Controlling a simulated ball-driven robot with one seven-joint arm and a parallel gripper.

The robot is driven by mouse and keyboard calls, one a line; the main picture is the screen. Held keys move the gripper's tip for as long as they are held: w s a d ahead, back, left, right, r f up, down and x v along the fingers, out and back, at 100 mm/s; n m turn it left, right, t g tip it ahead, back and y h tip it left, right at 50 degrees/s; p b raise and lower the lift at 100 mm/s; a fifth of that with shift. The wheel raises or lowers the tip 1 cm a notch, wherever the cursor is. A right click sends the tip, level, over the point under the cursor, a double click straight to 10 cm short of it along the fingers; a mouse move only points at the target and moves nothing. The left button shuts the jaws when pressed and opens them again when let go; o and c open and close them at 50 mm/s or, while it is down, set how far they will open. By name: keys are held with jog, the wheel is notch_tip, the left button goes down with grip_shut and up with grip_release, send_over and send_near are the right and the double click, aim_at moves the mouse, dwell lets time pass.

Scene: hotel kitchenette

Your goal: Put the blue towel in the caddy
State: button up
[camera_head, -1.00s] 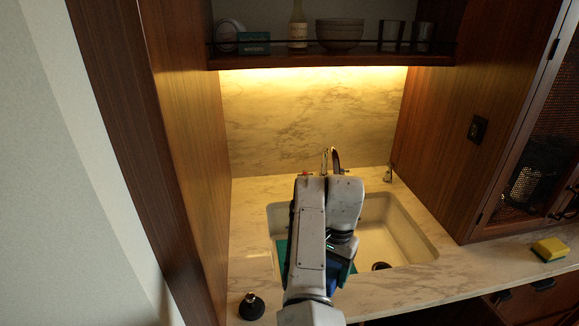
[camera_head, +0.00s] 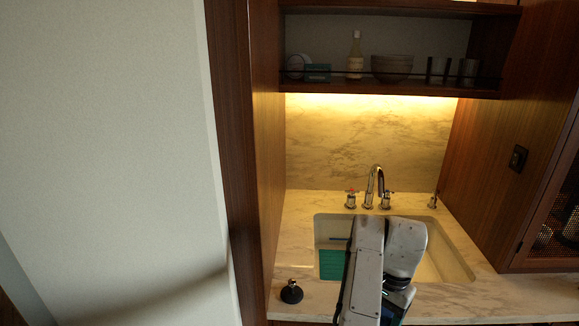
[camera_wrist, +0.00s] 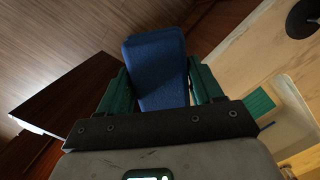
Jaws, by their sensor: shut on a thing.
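The blue towel (camera_wrist: 158,70) is held between the two green fingers of my gripper (camera_wrist: 160,78) in the wrist view. In the head view, my arm mostly hides my gripper and the towel; a little blue (camera_head: 397,300) shows low, near the bottom edge. A green ribbed piece (camera_head: 332,264) sits in the left part of the sink. It also shows at the right of the wrist view (camera_wrist: 258,103). It may be the caddy, but I cannot tell for sure. My gripper is apart from it, on the near side of the sink.
The sink (camera_head: 450,262) is set in a marble counter (camera_head: 300,235), with a faucet (camera_head: 375,185) behind it. A wooden side panel (camera_head: 265,180) bounds the left. A shelf (camera_head: 390,90) with dishes hangs above.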

jog(key=s+f+n+h+b, duration=0.1)
jog(key=s+f+n+b, duration=0.4)
jog(key=s+f, duration=1)
notch_tip(320, 180, down, 4)
jog(key=n, duration=0.3)
jog(key=shift+s+r+n, duration=0.15)
jog(key=shift+n, duration=0.15)
jog(key=shift+s, duration=0.1)
